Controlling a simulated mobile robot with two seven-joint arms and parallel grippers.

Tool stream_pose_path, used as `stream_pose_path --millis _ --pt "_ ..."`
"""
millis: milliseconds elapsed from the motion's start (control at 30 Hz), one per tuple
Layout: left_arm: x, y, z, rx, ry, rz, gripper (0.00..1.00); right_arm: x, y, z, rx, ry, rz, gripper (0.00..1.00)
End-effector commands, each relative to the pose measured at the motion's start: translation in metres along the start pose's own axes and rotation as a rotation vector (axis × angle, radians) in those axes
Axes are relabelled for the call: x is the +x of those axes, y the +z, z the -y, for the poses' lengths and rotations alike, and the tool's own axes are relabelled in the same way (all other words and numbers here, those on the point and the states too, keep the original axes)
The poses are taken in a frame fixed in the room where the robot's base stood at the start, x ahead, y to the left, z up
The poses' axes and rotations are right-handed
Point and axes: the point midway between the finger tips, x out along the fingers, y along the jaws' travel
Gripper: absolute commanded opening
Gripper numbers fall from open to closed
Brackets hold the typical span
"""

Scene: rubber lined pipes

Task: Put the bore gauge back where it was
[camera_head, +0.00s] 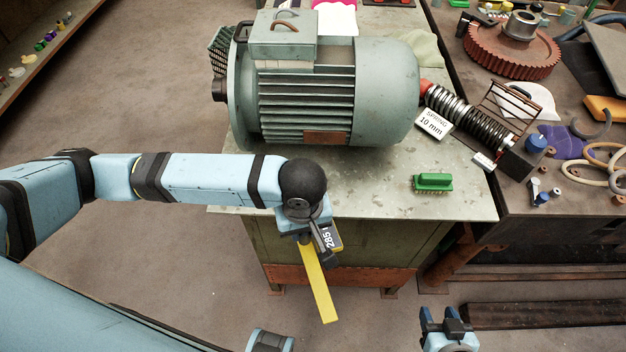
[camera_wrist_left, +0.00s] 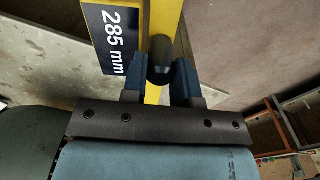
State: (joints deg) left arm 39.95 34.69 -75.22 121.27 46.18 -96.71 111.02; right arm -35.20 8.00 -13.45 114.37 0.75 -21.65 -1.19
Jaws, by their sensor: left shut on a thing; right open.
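The bore gauge (camera_head: 318,284) is a long yellow bar with a dark tag reading 285 in the head view. It hangs past the front edge of the metal table, its lower end pointing down and slightly right. My left gripper (camera_head: 316,232) is shut on it near the tag. In the left wrist view the yellow bar (camera_wrist_left: 164,22) runs between the fingers of my left gripper (camera_wrist_left: 160,82), and the tag reads "285 mm". A dark rounded knob sits between the fingers. My right gripper (camera_head: 446,322) is open and empty at the bottom edge of the head view.
A large green motor (camera_head: 330,95) fills much of the metal table (camera_head: 370,190). A green brush (camera_head: 433,182) lies at its front right. The right bench holds a red gear (camera_head: 511,50) and rings. The table's front strip is mostly clear.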

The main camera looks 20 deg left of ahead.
Motion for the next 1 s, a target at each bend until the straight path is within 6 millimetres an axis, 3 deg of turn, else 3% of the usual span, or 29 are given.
stream_pose_path --millis 100,300,533,733,833,1000 --pt "-0.001 -0.034 -0.010 -0.005 0.002 -0.004 0.00 -0.001 -0.002 0.002 0.002 -0.002 0.000 0.48" --pt "0.000 -0.073 -0.022 -0.003 0.002 -0.002 0.00 -0.002 -0.002 0.002 0.002 -0.003 0.002 0.48" --pt "0.001 -0.092 -0.028 -0.002 0.002 -0.001 0.00 -0.002 -0.002 0.001 0.002 -0.001 0.004 0.48" --pt "0.001 -0.125 -0.037 -0.003 0.002 -0.002 0.00 -0.003 -0.004 0.000 0.001 0.001 0.004 0.48" --pt "0.013 -0.123 -0.037 0.000 0.001 0.001 0.00 -0.004 -0.004 0.000 0.001 0.001 0.004 0.48" --pt "0.017 -0.122 -0.037 0.000 0.004 0.001 0.00 -0.004 -0.005 -0.001 0.000 0.001 0.003 0.48"
